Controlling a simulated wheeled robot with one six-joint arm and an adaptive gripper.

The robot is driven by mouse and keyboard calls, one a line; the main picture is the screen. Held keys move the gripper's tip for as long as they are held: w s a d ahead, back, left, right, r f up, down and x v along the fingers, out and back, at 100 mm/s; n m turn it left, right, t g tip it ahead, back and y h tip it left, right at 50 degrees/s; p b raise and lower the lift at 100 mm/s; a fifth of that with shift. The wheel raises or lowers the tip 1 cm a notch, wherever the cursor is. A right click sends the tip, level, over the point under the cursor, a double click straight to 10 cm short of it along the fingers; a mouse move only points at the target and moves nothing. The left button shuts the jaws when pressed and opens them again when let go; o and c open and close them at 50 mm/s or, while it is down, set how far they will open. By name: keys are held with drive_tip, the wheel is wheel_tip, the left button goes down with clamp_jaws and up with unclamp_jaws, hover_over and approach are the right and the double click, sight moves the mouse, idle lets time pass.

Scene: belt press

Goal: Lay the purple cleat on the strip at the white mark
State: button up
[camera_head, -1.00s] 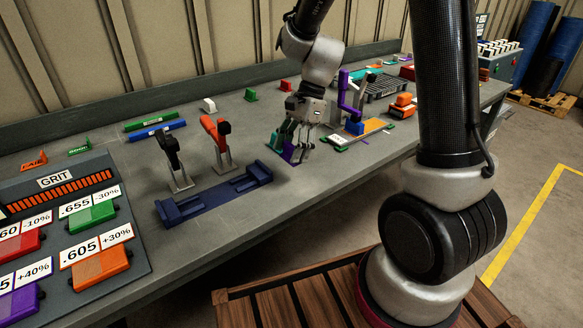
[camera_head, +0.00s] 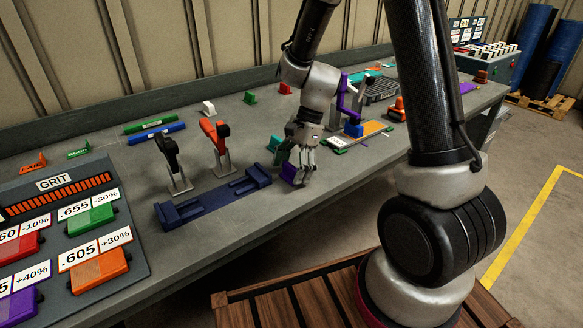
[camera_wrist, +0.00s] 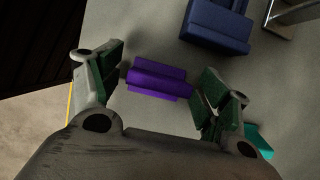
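The purple cleat (camera_wrist: 157,82) lies between the two fingers of my gripper (camera_wrist: 160,92) in the wrist view, its narrow ends meeting the green finger pads. The gripper appears shut on the cleat. The white mark cannot be told apart clearly from the strip's pale areas.
A dark blue cradle (camera_head: 212,201) lies just left of my gripper, with black-handled (camera_head: 169,150) and orange-handled (camera_head: 216,137) clamps behind it. A teal piece (camera_head: 275,143) sits behind the gripper. A purple clamp (camera_head: 347,97) and blue block (camera_head: 353,130) stand near the strip.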

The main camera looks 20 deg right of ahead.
drive_tip(key=v, duration=1.1)
drive_tip(key=s+d+r+n+t+h, duration=0.1)
drive_tip(key=s+d+r+n+t, duration=0.1)
drive_tip(key=s, duration=0.4)
drive_tip(key=s+d+r+n+t+h, duration=0.2)
drive_tip(key=s+d+r+n, duration=0.3)
drive_tip(key=s+r+n, duration=0.1)
drive_tip(key=s+d+r+n+t+h, duration=0.1)
drive_tip(key=s+d+r+n, duration=0.2)
drive_tip(key=s+n, duration=0.3)
drive_tip(key=shift+s+d+r+t, duration=0.4)
drive_tip(key=shift+s+r, duration=0.25)
drive_tip(key=shift+s, duration=0.5)
